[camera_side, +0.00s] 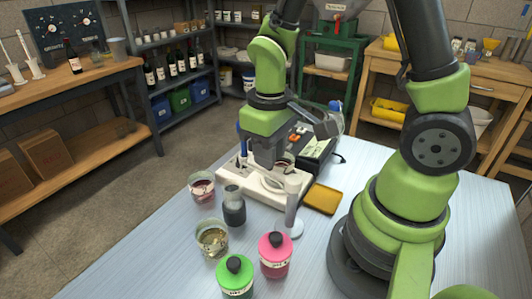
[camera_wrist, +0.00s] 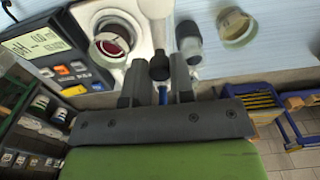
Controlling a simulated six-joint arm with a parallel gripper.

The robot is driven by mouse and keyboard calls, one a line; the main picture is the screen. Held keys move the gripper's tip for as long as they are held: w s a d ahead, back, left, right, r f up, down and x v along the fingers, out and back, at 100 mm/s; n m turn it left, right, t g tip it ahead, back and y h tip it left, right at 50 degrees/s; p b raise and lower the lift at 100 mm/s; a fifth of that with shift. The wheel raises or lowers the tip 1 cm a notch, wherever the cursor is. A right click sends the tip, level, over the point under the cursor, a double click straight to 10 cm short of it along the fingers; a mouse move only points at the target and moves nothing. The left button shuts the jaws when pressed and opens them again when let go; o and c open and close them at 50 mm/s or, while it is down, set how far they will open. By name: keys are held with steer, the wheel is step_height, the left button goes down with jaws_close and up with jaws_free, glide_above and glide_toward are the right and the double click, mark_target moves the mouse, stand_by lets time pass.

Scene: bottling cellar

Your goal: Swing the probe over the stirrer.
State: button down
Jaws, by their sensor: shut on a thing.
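The white stirrer (camera_side: 236,178) sits on the bench under my gripper. My gripper (camera_side: 270,158), also in the wrist view (camera_wrist: 158,88), is shut on the probe, whose black rounded end (camera_wrist: 160,67) and blue part (camera_wrist: 163,93) show between the fingers. A blue upright piece (camera_side: 242,140) shows just left of my gripper in the side view. The probe's lower part is hidden. The beaker is to the left of the fingers in the wrist view.
A pH meter (camera_wrist: 45,45) stands beside the stirrer. A dark flask (camera_side: 233,208), two beakers (camera_side: 203,190) (camera_side: 212,240), a pale cylinder (camera_side: 293,205), green (camera_side: 234,279) and pink (camera_side: 275,257) bottles stand nearby. A yellow tray (camera_side: 323,199) lies right. The bench's front-left is clear.

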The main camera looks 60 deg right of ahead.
steer(key=shift+s+d+m, duration=0.3)
steer(key=shift+d+m, duration=0.25)
steer(key=shift+m, duration=0.9)
steer(key=shift+s+d+m, duration=0.35)
steer(key=shift+d+m, duration=0.25)
steer(key=shift+m, duration=0.9)
steer(key=shift+s+d+m, duration=0.3)
steer(key=shift+d+m, duration=0.25)
steer(key=shift+m, duration=0.9)
steer(key=c, duration=1)
jaws_free()
steer(key=shift+o, duration=0.2)
step_height(320, 180, up, 10)
